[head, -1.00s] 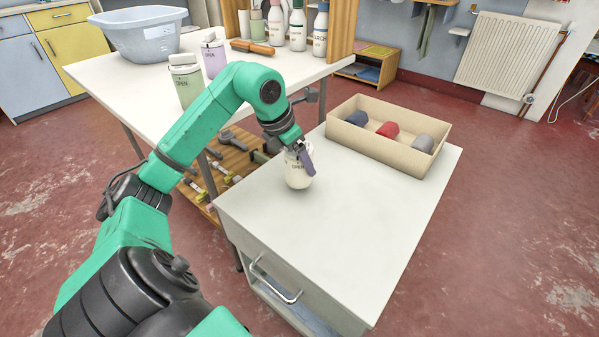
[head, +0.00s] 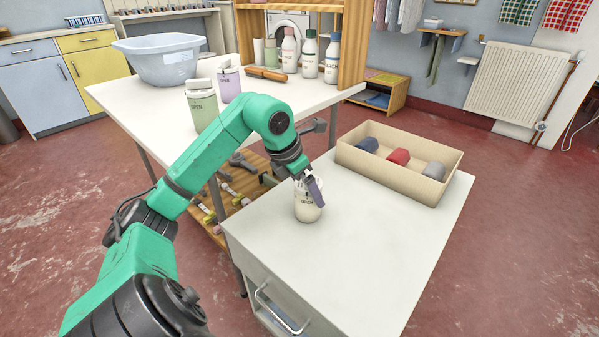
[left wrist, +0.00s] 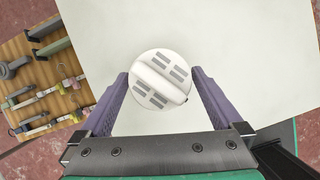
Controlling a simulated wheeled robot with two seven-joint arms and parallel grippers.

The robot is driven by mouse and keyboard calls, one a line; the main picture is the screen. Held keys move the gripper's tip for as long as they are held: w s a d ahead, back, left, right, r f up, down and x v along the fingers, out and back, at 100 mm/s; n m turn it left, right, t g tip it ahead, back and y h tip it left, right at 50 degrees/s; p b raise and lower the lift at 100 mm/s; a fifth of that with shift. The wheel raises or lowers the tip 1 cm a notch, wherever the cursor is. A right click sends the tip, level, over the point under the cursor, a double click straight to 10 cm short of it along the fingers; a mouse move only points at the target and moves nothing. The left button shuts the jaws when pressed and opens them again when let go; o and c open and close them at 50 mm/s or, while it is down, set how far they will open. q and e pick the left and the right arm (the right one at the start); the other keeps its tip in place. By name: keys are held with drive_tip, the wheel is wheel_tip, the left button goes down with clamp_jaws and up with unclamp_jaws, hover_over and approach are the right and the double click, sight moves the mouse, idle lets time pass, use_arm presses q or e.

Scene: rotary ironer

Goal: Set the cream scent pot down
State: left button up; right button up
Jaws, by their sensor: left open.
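The cream scent pot (head: 308,209) stands upright on the white top of the low cabinet (head: 350,250), near its left side. Its round lid with a raised bar (left wrist: 160,80) shows from above in the left wrist view. My left gripper (head: 308,187) is open, with one purple finger on each side of the pot's upper part. In the left wrist view the fingers (left wrist: 160,98) flank the lid closely; whether either one touches the pot's body is hidden. My right gripper is not in view.
An open beige box (head: 440,192) with several rolled cloths stands at the cabinet's back. A white table (head: 130,98) behind holds a green pot (head: 202,110), a lilac pot (head: 229,85), a basin (head: 160,62) and bottles. The cabinet top right of the pot is clear.

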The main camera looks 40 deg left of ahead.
use_arm(q)
drive_tip(key=d+p+v, duration=0.1)
drive_tip(key=v, duration=0.9)
drive_tip(key=shift+a, duration=0.4)
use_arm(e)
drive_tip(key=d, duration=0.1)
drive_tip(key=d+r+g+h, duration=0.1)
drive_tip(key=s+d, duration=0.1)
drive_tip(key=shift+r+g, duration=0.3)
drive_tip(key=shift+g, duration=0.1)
